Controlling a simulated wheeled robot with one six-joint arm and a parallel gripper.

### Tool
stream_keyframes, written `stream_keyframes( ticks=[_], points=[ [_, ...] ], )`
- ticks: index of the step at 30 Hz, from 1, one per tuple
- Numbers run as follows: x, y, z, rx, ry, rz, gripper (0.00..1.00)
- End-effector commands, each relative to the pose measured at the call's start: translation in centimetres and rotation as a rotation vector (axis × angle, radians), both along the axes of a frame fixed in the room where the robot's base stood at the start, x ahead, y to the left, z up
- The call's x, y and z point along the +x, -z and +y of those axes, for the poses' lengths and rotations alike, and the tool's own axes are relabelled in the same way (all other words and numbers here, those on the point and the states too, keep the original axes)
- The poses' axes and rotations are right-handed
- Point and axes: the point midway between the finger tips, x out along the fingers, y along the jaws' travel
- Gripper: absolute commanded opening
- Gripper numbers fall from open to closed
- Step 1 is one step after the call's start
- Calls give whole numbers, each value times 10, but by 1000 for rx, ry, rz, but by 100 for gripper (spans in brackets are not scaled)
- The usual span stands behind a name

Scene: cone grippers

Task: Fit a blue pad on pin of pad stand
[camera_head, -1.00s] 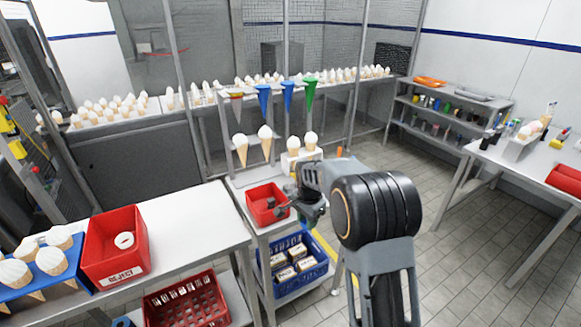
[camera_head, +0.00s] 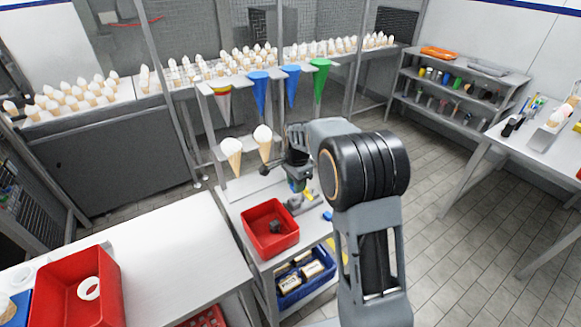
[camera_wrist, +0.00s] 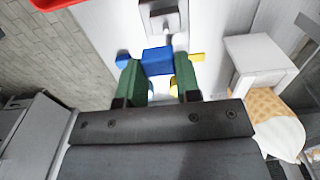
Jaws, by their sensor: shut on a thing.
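My gripper (camera_head: 297,187) is over the small white table, just behind and right of the red bin. In the wrist view its green fingers (camera_wrist: 158,75) are shut on a blue pad (camera_wrist: 157,60), which sits between the fingertips. The pad stand (camera_wrist: 165,18), a grey plate with a short pin, lies beyond the pad, toward the top of the wrist view. The pad appears apart from the pin. The stand also shows in the head view (camera_head: 299,203), partly hidden by my gripper.
A red bin (camera_head: 270,228) holding a dark object stands left of the gripper. A cone in a white holder (camera_wrist: 270,60) is close on the right in the wrist view. A rack with hanging coloured cones (camera_head: 258,90) stands behind. A blue crate (camera_head: 305,280) is below.

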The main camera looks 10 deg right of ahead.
Motion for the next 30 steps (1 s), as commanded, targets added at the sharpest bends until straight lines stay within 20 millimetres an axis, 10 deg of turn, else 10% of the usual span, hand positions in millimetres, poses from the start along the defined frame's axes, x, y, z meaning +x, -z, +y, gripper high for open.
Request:
stream_keyframes(
  ticks=[30],
  points=[
    [0, 24, 2, -1, -1, 2, 9]
  ],
)
